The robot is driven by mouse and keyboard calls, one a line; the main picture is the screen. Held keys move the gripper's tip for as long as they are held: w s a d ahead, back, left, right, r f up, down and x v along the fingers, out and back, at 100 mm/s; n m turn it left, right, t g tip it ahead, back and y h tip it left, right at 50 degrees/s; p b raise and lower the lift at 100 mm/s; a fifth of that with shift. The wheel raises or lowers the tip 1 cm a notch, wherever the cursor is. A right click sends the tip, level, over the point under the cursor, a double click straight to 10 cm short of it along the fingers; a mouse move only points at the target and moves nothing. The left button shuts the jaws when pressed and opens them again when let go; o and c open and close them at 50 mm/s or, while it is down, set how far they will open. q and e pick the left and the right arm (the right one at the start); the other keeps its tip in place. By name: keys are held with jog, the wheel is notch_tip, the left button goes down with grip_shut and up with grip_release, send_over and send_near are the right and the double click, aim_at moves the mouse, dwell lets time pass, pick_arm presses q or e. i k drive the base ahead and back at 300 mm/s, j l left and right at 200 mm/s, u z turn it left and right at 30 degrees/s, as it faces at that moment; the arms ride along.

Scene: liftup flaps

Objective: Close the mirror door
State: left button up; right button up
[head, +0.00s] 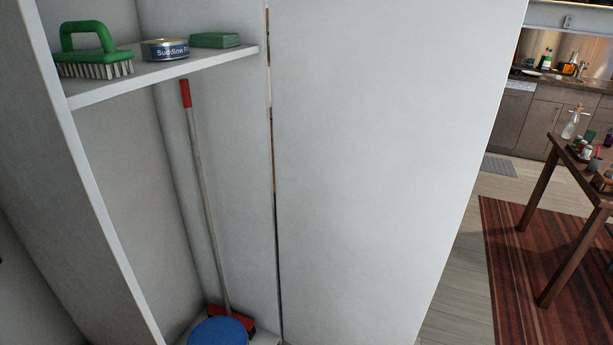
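A tall white cabinet (95,205) stands open at the left. A large plain white door panel (385,150) is swung out on the cabinet's right side, with a thin gap along its hinge edge. The face toward me is plain white; no mirror surface shows. Neither of my grippers is in the head view.
The cabinet shelf (165,76) holds a green brush (88,50), a tin (165,50) and a green sponge (215,40). A red-topped broom (205,190) and a blue bucket (218,331) stand below. Right are a wooden table (548,170), a striped rug (505,255) and a kitchen counter (540,105).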

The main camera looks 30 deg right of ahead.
aim_at(384, 112)
jog(key=l+u, duration=0.9)
jog(key=l, duration=0.3)
jog(key=k+l, duration=0.15)
jog(key=l, duration=0.25)
jog(key=l+u, duration=0.15)
jog(key=l, duration=0.3)
jog(key=k+l, duration=0.15)
jog(key=l, duration=0.25)
jog(key=k+l+u, duration=0.15)
jog(key=l, duration=0.65)
jog(key=k+l, duration=0.1)
jog(key=l, duration=0.25)
jog(key=k+l, duration=0.1)
jog(key=l, duration=0.2)
jog(key=k+l, duration=0.15)
jog(key=l, duration=0.2)
jog(key=i+u, duration=0.05)
